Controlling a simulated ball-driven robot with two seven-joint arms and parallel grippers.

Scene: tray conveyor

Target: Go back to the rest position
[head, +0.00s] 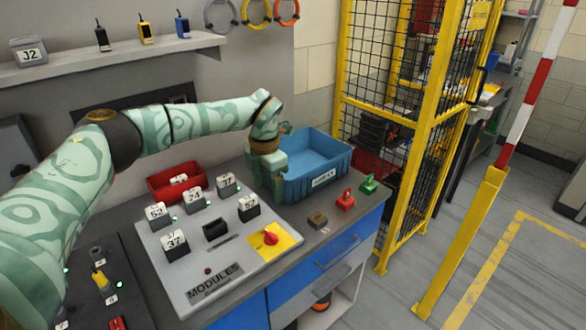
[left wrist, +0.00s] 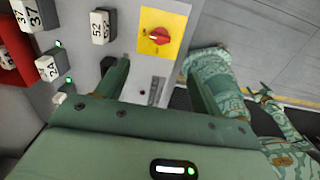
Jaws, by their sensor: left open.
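My left arm comes in from the left of the head view and bends down at the wrist. My left gripper (head: 268,185) points down over the bench, at the left end of the blue bin (head: 318,160). I cannot tell whether it touches the bin. In the left wrist view its two fingers (left wrist: 158,88) stand wide apart with nothing between them. Below them shows the grey module panel (left wrist: 148,65) with a red knob on a yellow plate (left wrist: 160,36). My right gripper cannot be made out.
The panel (head: 190,290) holds several numbered modules, such as 37 (head: 174,246), and an empty black socket (head: 215,230). A red bin (head: 176,182) stands behind. Red (head: 345,201) and green (head: 368,184) items sit at the bench's right edge. A yellow mesh cage (head: 400,130) stands beyond.

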